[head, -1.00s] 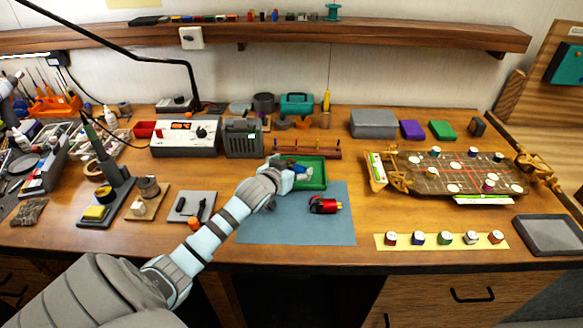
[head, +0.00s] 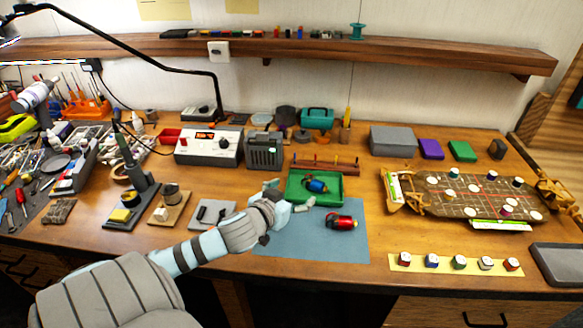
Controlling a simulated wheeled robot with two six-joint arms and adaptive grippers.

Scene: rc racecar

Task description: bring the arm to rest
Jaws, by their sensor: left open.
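My left arm comes in from the lower left. Its gripper (head: 272,198) is over the blue-grey mat (head: 300,238), at the front left of the green tray (head: 334,194). The gripper is open, with its fingers partly hidden by the wrist. A small blue part with dark and orange bits (head: 315,185) lies in the tray, apart from the gripper. A small pale grey-green piece (head: 305,204) shows near the fingertips by the tray's front edge; I cannot tell what it is. A red and black car-like part (head: 341,222) lies on the mat. My right gripper is out of view.
A track board (head: 470,198) stands at the right, with a yellow strip of several small pots (head: 457,263) in front. A soldering station (head: 208,146) and a grey box (head: 264,151) stand behind the arm. A stand with a yellow sponge (head: 125,213) is at left.

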